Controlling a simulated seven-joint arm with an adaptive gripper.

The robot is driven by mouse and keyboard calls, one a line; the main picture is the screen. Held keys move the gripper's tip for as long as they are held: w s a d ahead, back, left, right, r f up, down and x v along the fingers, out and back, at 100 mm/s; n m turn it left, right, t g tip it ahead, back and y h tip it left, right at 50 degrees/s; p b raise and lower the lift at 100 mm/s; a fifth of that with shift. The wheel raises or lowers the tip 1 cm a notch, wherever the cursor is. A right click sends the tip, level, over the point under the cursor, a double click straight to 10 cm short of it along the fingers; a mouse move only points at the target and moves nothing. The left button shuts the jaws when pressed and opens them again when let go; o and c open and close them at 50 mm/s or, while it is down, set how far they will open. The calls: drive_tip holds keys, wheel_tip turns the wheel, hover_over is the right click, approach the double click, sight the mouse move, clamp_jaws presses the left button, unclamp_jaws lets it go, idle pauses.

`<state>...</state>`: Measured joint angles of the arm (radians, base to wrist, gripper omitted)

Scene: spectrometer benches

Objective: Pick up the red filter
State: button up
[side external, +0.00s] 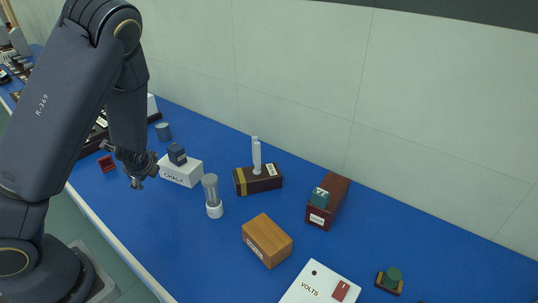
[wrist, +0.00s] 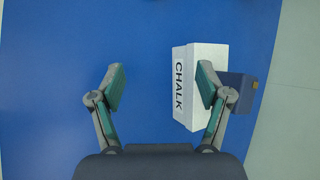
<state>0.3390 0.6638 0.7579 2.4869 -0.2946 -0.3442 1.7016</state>
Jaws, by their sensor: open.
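A small dark red square piece (side external: 106,163), which looks like the red filter, lies on the blue bench to the left of my gripper in the side view. I do not see it in the wrist view. My gripper (side external: 138,180) is open and points down over the bench, apart from the red piece.
The white chalk box (side external: 181,173) stands just right of my gripper, with a dark blue block (side external: 177,154) at its top. A grey-topped cylinder (side external: 212,196), a dark box (side external: 258,180), a wooden block (side external: 267,240) and a volts panel (side external: 320,286) stand farther right.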

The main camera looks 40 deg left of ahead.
drive_tip(key=s+a+m+y, duration=0.1)
drive_tip(key=s+a, duration=0.1)
drive_tip(key=s+a+m+g+y, duration=0.1)
drive_tip(key=a+m+y, duration=0.1)
drive_tip(key=a, duration=0.1)
drive_tip(key=s+a+m+y, duration=0.1)
drive_tip(key=s+a+y, duration=0.1)
drive_tip(key=a, duration=0.1)
drive_tip(key=shift+s+a+r+m+g, duration=0.15)
drive_tip(key=shift+s+a+m+g, duration=0.05)
drive_tip(key=shift+s+m+g, duration=0.1)
drive_tip(key=shift+s+a+r+m+y, duration=0.1)
drive_tip(key=shift+s+a+m+y, duration=0.05)
drive_tip(key=shift+a+m+y, duration=0.45)
approach(106, 162)
drive_tip(key=x, duration=0.5)
drive_tip(key=shift+s+a+r, duration=0.1)
drive_tip(key=shift+s+a, duration=0.05)
drive_tip(key=shift+s, duration=0.05)
drive_tip(key=x, duration=0.5)
drive_tip(key=shift+w+a+f, duration=0.2)
drive_tip(key=shift+w+f, duration=0.05)
drive_tip(key=shift+f, duration=0.05)
drive_tip(key=shift+c, duration=0.2)
drive_tip(key=c, duration=1.1)
